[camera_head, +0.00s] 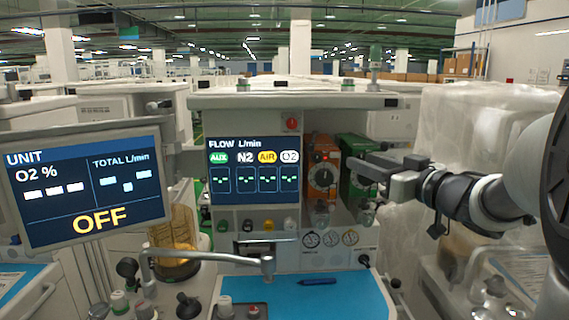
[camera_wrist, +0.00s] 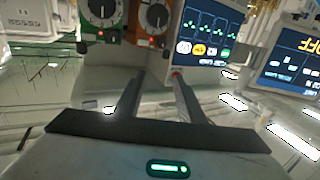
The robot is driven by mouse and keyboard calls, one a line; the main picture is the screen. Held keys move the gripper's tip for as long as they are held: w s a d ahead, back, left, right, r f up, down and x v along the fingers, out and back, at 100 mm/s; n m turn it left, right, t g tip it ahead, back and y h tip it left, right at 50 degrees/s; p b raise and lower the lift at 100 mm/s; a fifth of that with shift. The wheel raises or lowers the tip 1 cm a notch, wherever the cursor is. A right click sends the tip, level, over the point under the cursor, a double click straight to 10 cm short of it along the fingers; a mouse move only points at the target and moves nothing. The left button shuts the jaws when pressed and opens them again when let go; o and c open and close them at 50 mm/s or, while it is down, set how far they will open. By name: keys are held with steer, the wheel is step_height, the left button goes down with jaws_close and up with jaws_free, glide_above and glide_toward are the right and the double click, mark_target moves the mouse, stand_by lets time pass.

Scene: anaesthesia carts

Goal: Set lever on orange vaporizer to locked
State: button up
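The orange vaporizer (camera_head: 322,190) stands on the anaesthesia cart, right of the flow screen, with a round dark dial on its front. It also shows at the top of the wrist view (camera_wrist: 153,20), where the picture is turned over. Its lever is too small to make out clearly. My gripper (camera_head: 358,163) is in front of the green vaporizer (camera_head: 347,146), to the right of the orange one, and partly hides the green one. In the wrist view my gripper (camera_wrist: 157,78) has its two fingers apart with nothing between them, and the orange vaporizer lies beyond the fingertips.
The flow screen (camera_head: 254,170) is left of the vaporizers. A large monitor (camera_head: 85,185) reading OFF stands at the left. Below is a blue work surface (camera_head: 345,295) with a dark pen (camera_head: 317,282). A jointed metal arm (camera_head: 215,257) crosses the front. Wrapped equipment (camera_head: 470,120) stands at the right.

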steer(key=b, duration=0.1)
glide_toward(313, 145)
steer(key=shift+y, duration=0.3)
steer(key=x, duration=0.8)
steer(key=shift+w+f, duration=0.15)
steer(key=shift+w, duration=0.05)
steer(key=shift+d, duration=0.1)
jaws_close()
